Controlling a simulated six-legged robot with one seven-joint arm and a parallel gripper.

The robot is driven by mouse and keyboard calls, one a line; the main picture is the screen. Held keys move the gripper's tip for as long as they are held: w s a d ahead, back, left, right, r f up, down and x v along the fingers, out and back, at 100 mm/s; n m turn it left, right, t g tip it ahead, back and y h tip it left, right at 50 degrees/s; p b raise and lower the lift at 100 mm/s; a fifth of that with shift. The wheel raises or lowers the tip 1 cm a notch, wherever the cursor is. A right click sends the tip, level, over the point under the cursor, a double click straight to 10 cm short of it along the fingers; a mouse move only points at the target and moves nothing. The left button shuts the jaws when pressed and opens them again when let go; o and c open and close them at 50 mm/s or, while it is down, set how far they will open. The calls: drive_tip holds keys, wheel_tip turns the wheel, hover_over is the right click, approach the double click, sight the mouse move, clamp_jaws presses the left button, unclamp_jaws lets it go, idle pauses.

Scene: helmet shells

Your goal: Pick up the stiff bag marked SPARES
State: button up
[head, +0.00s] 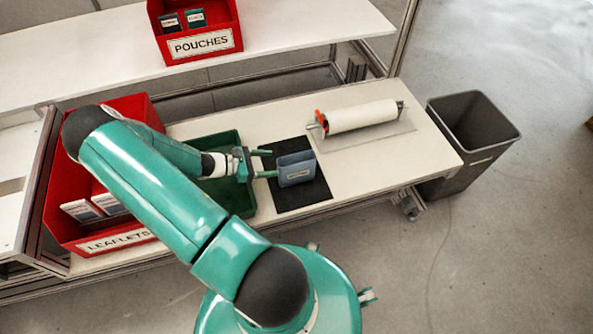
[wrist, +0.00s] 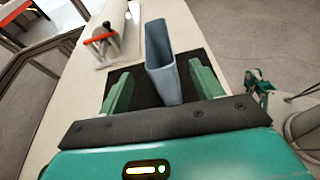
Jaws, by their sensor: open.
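A stiff blue-grey bag (head: 296,170) stands upright on a black mat (head: 306,198) on the bench. It has a small pale label on its front, too small to read. My gripper (head: 265,163) is open just left of the bag, its two green fingers pointing toward it. In the wrist view the bag (wrist: 162,58) stands with its open top showing, between and beyond the fingertips of my gripper (wrist: 160,85), nearer the right finger.
A green tray (head: 240,200) lies behind my gripper. A red LEAFLETS bin (head: 62,222) stands at left, and a red POUCHES bin (head: 205,47) on the upper shelf. A white roll on a holder (head: 360,117) is right of the mat. A grey waste bin (head: 475,130) stands beyond the bench end.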

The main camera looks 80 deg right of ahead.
sight(292, 161)
drive_tip(key=shift+h, duration=0.3)
drive_tip(key=x, duration=0.9)
drive_tip(key=shift+s+r, duration=0.1)
drive_tip(key=shift+c, duration=0.4)
drive_tip(key=c, duration=1.2)
drive_tip(key=shift+r, duration=0.1)
